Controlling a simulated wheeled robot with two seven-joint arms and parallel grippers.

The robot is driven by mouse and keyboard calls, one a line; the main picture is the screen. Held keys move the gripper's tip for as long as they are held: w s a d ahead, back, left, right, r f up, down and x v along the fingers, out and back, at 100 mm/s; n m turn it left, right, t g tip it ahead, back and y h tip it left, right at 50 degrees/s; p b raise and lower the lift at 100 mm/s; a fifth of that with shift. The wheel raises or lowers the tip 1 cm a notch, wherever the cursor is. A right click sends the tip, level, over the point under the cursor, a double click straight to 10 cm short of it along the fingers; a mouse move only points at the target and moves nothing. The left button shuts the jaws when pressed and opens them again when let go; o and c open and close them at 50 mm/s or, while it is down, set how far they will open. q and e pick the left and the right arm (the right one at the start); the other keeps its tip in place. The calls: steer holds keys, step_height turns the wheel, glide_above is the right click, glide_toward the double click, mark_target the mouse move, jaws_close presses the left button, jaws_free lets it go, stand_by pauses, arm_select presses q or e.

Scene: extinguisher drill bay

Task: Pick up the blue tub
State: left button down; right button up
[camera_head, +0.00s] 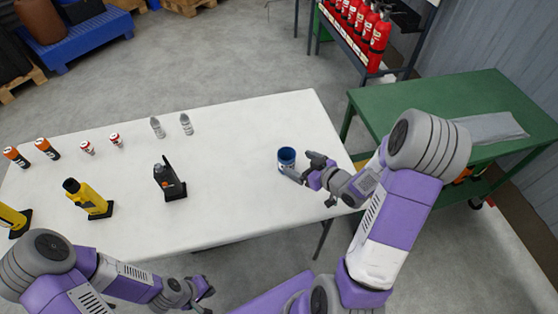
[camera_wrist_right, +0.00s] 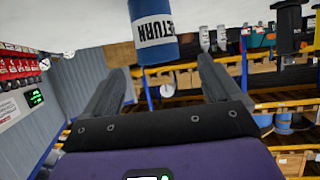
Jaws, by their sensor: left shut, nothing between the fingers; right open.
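The blue tub (camera_head: 286,156) stands on the white table near its right end. In the right wrist view the blue tub (camera_wrist_right: 153,14) shows a white label band reading "RETURN" and is cut off by the top edge. My right gripper (camera_head: 303,166) is open beside the tub, on its right side. In the wrist view the tub lies beyond the two fingers of my right gripper (camera_wrist_right: 163,82), across the gap between them, with nothing gripped. My left gripper (camera_head: 206,292) is shut and empty, off the table's front edge.
The white table (camera_head: 235,170) is clear around the tub. A dark handheld device (camera_head: 169,181), yellow devices (camera_head: 88,198) and several small cylinders stand to the left. A green table (camera_head: 470,100) is at right. Red extinguishers (camera_head: 378,38) stand on a rack behind.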

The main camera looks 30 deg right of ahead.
mark_target(281, 151)
steer(key=x, duration=0.2)
steer(key=b+x, duration=0.1)
steer(key=x, duration=0.2)
steer(key=r+b+x, duration=0.1)
steer(key=x, duration=0.1)
steer(key=shift+w+d, duration=0.1)
steer(key=shift+w, duration=0.3)
steer(key=c, duration=1.5)
